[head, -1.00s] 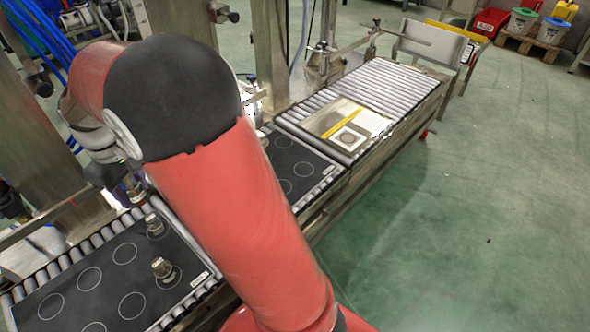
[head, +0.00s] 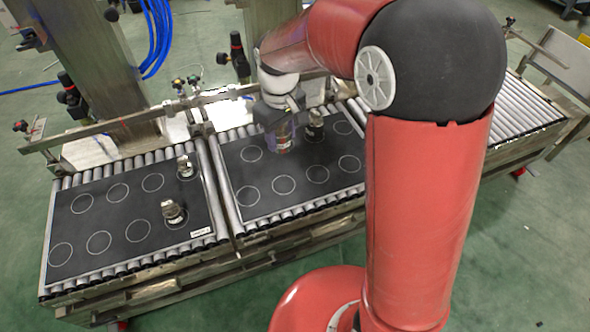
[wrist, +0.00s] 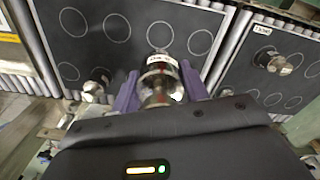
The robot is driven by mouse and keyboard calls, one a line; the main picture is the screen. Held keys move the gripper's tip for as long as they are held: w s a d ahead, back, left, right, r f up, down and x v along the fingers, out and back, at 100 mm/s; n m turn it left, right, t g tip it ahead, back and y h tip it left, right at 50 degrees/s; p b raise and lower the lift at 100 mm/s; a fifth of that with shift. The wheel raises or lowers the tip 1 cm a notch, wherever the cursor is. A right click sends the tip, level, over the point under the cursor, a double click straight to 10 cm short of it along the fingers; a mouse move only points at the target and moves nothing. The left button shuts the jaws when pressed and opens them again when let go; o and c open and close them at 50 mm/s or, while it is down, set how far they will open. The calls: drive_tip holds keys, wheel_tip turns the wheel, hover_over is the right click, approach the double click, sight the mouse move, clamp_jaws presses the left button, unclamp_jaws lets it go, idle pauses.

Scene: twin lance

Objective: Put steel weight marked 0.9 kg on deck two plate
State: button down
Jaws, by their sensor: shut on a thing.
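My gripper (head: 282,135) is over the right dark plate (head: 236,155) in the head view. In the wrist view its purple fingers (wrist: 158,88) are shut on a shiny steel weight (wrist: 160,66), upright between them. The weight's small white label is too blurred to read. This plate (wrist: 130,55), with printed circles, lies below it; I cannot tell whether the weight touches. Another weight (head: 315,125) stands on the same plate beside my gripper, also in the wrist view (wrist: 97,84). The left plate (head: 120,215) has a corner label (head: 200,233), unreadable here.
Two weights, one nearer (head: 174,211) and one farther (head: 185,167), stand at the left plate's right side. Several circles on both plates are empty. A metal rail (head: 120,120) runs behind the rollers, with posts (head: 100,60) beyond.

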wheel_tip(320, 180, down, 16)
drive_tip(key=shift+r+b, duration=0.1)
drive_tip(key=shift+b, duration=0.5)
drive_tip(key=shift+f, duration=0.2)
drive_tip(key=c, duration=0.7)
unclamp_jaws()
drive_tip(key=shift+c, duration=0.2)
drive_tip(key=shift+r, duration=0.1)
